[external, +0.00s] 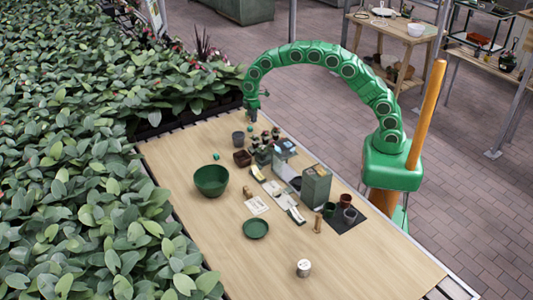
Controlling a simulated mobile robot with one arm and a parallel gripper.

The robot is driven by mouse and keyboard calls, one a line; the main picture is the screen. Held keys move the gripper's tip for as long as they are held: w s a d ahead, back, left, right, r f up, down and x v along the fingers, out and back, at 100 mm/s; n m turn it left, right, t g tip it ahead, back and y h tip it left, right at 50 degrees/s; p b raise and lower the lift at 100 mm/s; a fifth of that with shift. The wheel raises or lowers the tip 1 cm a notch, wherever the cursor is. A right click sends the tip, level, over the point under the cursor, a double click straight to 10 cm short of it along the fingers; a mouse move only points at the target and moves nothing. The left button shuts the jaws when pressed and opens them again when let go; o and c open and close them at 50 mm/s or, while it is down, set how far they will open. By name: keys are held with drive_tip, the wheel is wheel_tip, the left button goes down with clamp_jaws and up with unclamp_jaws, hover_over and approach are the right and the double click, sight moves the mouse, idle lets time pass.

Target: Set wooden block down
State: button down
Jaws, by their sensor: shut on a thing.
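My gripper (253,116) hangs at the end of the green arm, pointing down over the far end of the wooden table (190,240), near the plant bed. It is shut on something. The fingers and the held thing are too small and dark to make out clearly, so the wooden block's outline in the grip cannot be seen. A small tan upright piece (318,223) stands on the table at the right of the middle, well apart from my gripper.
A green bowl (211,181), a green plate (256,228) and a white tin (304,268) stand on the table. Small pots (349,214), a grey-green box (316,186) and seedlings (264,138) crowd its right side. The front left is clear.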

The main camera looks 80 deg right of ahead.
drive_tip(key=shift+w+d, duration=0.1)
drive_tip(key=shift+d, duration=0.75)
drive_tip(key=shift+w+d+f, duration=0.2)
drive_tip(key=shift+w+f, duration=1.35)
drive_tip(key=shift+w, duration=0.7)
drive_tip(key=shift+w+d+f, duration=0.15)
drive_tip(key=shift+w+f, duration=1.4)
drive_tip(key=shift+w, duration=0.65)
drive_tip(key=shift+w+d+f, duration=0.2)
drive_tip(key=shift+w+f, duration=1.35)
drive_tip(key=shift+w, duration=0.7)
drive_tip(key=shift+w+f, duration=0.1)
drive_tip(key=shift+f, duration=0.05)
drive_tip(key=shift+f, duration=0.15)
drive_tip(key=shift+w+f, duration=0.1)
drive_tip(key=shift+f, duration=1.45)
